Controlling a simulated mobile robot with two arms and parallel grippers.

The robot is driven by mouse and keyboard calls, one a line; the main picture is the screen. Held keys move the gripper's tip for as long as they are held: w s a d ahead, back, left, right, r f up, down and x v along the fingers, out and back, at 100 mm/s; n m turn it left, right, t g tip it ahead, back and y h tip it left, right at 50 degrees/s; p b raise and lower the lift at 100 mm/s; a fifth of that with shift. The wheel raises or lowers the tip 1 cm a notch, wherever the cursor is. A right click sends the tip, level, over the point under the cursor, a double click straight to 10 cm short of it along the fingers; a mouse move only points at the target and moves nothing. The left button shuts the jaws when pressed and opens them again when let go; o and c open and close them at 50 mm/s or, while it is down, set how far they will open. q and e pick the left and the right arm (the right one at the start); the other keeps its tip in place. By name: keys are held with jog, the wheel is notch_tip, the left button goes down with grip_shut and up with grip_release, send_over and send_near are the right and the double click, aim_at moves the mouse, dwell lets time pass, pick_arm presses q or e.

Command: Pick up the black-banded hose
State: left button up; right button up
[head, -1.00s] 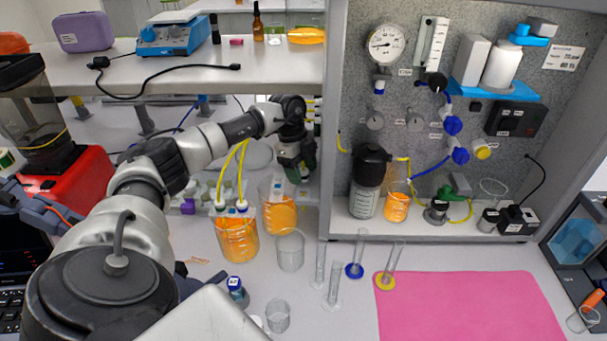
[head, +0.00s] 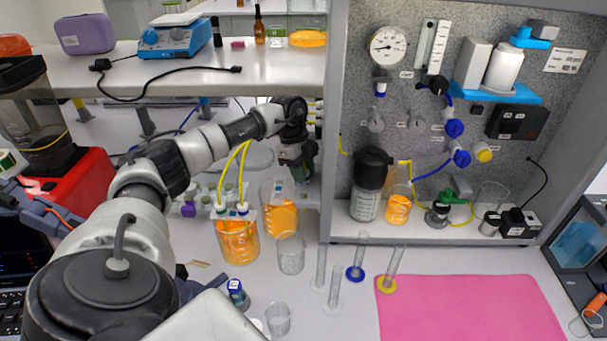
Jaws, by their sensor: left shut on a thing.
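My left gripper (head: 301,172) points down beside the left edge of the panel rig, behind the beakers of orange liquid. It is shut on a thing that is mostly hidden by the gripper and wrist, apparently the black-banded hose. Several short light and yellow hose ends with dark marks (head: 314,117) show just right of my left wrist, partly covered by it. I cannot make out the bands on each one. My right gripper is not in view.
Beakers of orange liquid (head: 238,243) with yellow tubes stand in front of the gripper. An empty beaker (head: 291,255) and several glass cylinders (head: 334,292) stand nearer. The panel's side wall (head: 335,130) is close on the right. The pink mat (head: 470,308) is clear.

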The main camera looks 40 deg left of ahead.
pick_arm(q)
notch_tip(320, 180, up, 11)
jog(key=b, duration=0.4)
jog(key=s+a+b, duration=0.4)
jog(key=s+a, duration=0.7)
jog(key=a, duration=0.2)
jog(key=shift+s+a+r+b, duration=0.3)
jog(key=shift+a, duration=0.1)
jog(key=shift+o, duration=1)
jog(key=shift+c, duration=1)
jog(key=shift+r+p, duration=0.75)
jog(key=shift+p, duration=0.3)
